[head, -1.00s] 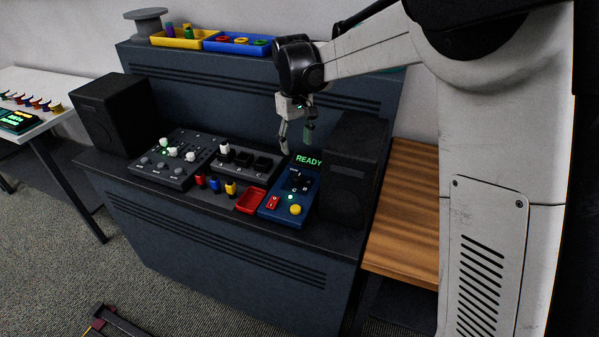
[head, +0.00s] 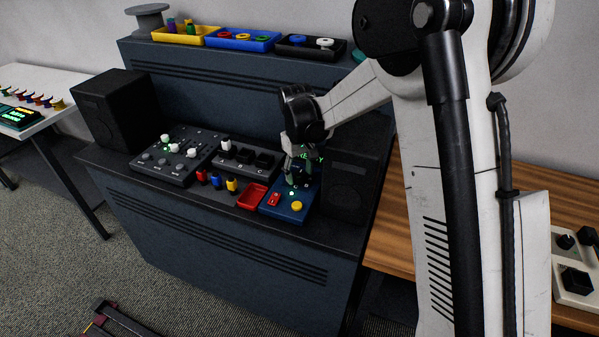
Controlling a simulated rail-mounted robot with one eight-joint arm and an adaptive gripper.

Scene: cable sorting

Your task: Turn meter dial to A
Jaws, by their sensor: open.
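The blue meter (head: 284,211) lies on the console between the red tray and the right speaker. It has a red switch (head: 273,199), a yellow button (head: 296,206) and a green display (head: 318,157) mostly covered by my gripper. The dial sits in the upper part of the meter and is largely hidden by the fingers, so its setting cannot be read. My gripper (head: 298,181) points down over the dial area with its fingers apart. Whether the fingers touch the dial cannot be told.
A black speaker (head: 350,188) stands close on the right of the meter. Blue (head: 243,39) and black (head: 312,47) bins stand on the upper shelf.

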